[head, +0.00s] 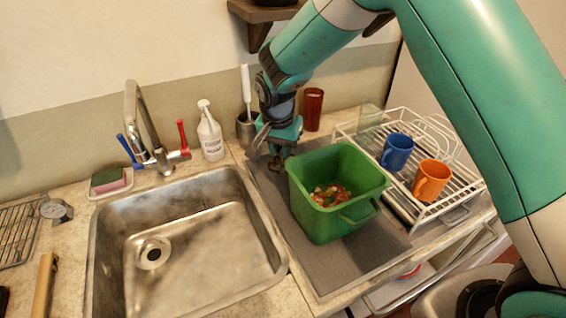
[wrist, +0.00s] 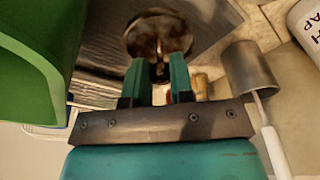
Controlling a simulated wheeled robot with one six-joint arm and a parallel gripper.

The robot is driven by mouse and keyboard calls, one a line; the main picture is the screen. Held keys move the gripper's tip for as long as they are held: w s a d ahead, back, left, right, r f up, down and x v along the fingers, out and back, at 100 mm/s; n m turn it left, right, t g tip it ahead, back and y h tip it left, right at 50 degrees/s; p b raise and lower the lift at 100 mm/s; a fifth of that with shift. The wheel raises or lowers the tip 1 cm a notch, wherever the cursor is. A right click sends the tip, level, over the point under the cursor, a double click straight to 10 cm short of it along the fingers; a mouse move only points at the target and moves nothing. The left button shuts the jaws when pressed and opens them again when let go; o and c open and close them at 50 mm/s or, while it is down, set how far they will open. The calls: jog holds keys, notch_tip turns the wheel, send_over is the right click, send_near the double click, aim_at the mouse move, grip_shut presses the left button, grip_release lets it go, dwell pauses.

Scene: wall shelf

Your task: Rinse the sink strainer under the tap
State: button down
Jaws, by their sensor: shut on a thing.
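My gripper (head: 277,148) is at the back of the counter, right of the sink, beside the green caddy. In the wrist view its teal fingers (wrist: 158,68) are shut on the knob of the sink strainer (wrist: 160,32), a round, dark, brown-stained metal disc. In the head view the strainer (head: 276,162) is small and mostly hidden by my gripper; I cannot tell whether it touches the mat. The steel sink (head: 190,240) is empty, with an open-looking drain (head: 153,253). The tap (head: 140,115) stands behind it with blue and red levers; no water shows.
The green caddy (head: 315,205) holds food scraps on the grey mat (head: 345,265). A soap bottle (head: 210,135) and a steel pot (head: 245,128) with a white-handled brush stand near my gripper. A red tumbler (head: 312,108) and a dish rack (head: 440,205) with mugs are right.

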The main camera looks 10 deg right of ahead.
aim_at(281, 163)
jog(key=shift+f+p, duration=0.55)
jog(key=shift+f, duration=2.6)
jog(key=shift+f, duration=0.1)
jog(key=c, duration=1)
grip_release()
